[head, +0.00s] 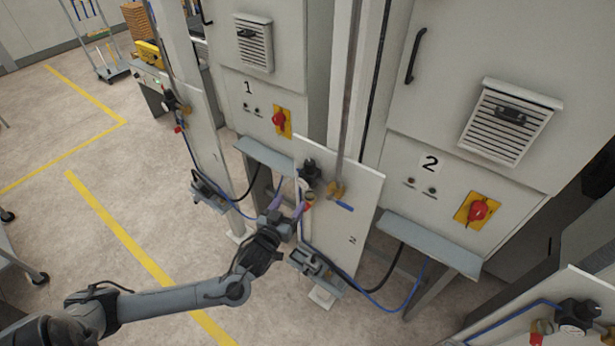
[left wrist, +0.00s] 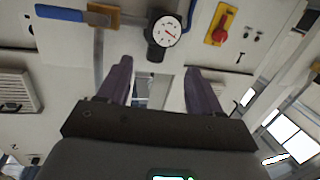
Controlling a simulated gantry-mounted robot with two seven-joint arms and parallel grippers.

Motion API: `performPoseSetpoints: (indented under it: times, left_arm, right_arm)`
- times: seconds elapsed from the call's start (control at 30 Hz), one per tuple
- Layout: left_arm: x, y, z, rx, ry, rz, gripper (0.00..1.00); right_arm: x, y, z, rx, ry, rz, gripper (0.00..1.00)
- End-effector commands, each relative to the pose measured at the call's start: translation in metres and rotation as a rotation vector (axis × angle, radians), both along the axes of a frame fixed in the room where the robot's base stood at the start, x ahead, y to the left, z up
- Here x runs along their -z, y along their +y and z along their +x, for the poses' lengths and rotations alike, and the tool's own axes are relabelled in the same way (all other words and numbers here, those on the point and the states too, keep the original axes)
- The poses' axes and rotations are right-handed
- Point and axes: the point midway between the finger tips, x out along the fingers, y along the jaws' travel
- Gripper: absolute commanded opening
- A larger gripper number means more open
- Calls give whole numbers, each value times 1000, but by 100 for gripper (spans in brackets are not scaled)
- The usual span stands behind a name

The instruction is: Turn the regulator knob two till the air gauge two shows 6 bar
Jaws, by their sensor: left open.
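Panel 2 (head: 345,215) is a white board with a black regulator (head: 311,170) mounted near its upper left. In the left wrist view the regulator (left wrist: 155,52) carries a round white air gauge (left wrist: 167,31) with a red needle. The scale is too small to read. The knob appears as the black end of the regulator toward the fingers. My left gripper (head: 290,196) is open, its purple fingers just left of and below the regulator. In the left wrist view the gripper (left wrist: 158,76) has its empty gap facing the regulator, apart from it. My right gripper is out of view.
A brass valve with a blue handle (head: 344,206) sits right of the regulator; the handle also shows in the left wrist view (left wrist: 60,14). Cabinet 2 has a red switch (head: 478,209). A grey shelf (head: 430,242) juts out. Hoses hang below the panel.

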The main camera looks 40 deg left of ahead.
Motion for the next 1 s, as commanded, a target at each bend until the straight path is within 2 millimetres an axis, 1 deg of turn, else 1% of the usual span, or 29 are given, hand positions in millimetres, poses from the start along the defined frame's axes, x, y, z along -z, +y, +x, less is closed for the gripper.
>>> performPoseSetpoints:
  times: [0.03,0.1,0.2,0.27,0.37,0.7,0.8,1.0]
  left_arm:
    - [-4,7,10,8,-19,37,65]
    - [-17,11,20,16,-43,64,65]
    - [-29,15,30,18,-64,76,65]
    - [-32,16,35,18,-70,76,65]
    - [-34,19,46,16,-72,75,65]
    - [-34,36,96,17,-69,74,65]
    - [-34,41,109,16,-68,74,65]
    - [-32,46,125,17,-68,72,65]
  right_arm:
    - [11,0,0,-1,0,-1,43]
    - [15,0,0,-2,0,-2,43]
    - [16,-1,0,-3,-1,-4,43]
    - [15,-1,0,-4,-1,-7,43]
    - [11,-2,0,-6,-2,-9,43]
    - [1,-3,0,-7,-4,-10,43]
    - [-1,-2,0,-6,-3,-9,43]
    - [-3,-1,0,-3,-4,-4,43]
